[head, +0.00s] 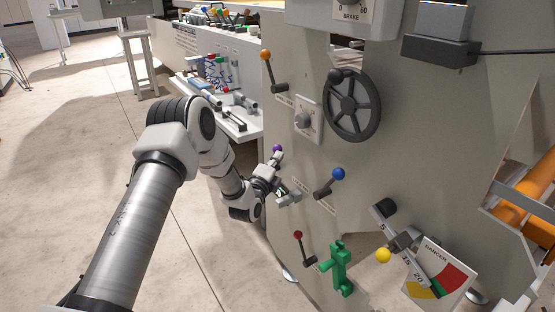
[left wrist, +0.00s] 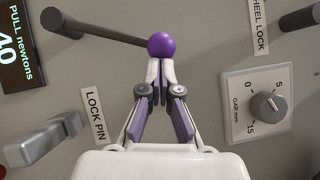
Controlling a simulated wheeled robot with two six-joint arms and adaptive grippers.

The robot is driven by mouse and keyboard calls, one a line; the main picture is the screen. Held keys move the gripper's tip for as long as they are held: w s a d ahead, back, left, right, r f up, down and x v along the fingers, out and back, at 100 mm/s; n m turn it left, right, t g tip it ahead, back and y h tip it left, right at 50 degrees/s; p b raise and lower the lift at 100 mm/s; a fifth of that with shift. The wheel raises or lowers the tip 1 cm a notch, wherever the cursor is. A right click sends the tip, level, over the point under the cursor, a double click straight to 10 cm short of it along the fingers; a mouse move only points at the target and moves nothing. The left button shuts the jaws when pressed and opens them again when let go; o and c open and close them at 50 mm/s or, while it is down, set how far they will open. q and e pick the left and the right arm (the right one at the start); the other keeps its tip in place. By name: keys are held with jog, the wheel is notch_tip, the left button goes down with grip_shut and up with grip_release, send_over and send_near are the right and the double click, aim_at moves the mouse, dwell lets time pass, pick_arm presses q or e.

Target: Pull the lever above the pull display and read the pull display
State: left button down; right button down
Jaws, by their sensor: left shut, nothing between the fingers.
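The rod's dark pivot is at upper left in the left wrist view, just beside the pull display (left wrist: 18,48). That display is labelled "PULL newtons", is partly cut off by the frame edge, and its visible digits look like 40. My left gripper (left wrist: 160,68) is shut and empty, its fingertips right at the purple knob; I cannot tell whether they touch it. The head view shows my left gripper (head: 272,172) beside the panel. My right gripper is out of view.
A grey lock pin handle (left wrist: 45,140) and a gap dial (left wrist: 265,105) flank the gripper. In the head view, a blue-knobbed lever (head: 330,183), a red-knobbed lever (head: 304,248), a green handle (head: 340,268) and a handwheel (head: 352,105) stick out from the panel.

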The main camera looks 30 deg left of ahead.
pick_arm(q)
jog(key=w+a+r+n+g+h+p, duration=0.1)
jog(key=w+a+r+n+g+p, duration=0.2)
jog(key=a+n+p, duration=0.3)
jog(key=shift+w+a+r+g+p, duration=0.15)
jog(key=shift+w+a+g+p, duration=0.25)
jog(key=shift+a+p, duration=1.3)
jog(key=shift+d, duration=0.15)
jog(key=shift+r, duration=0.1)
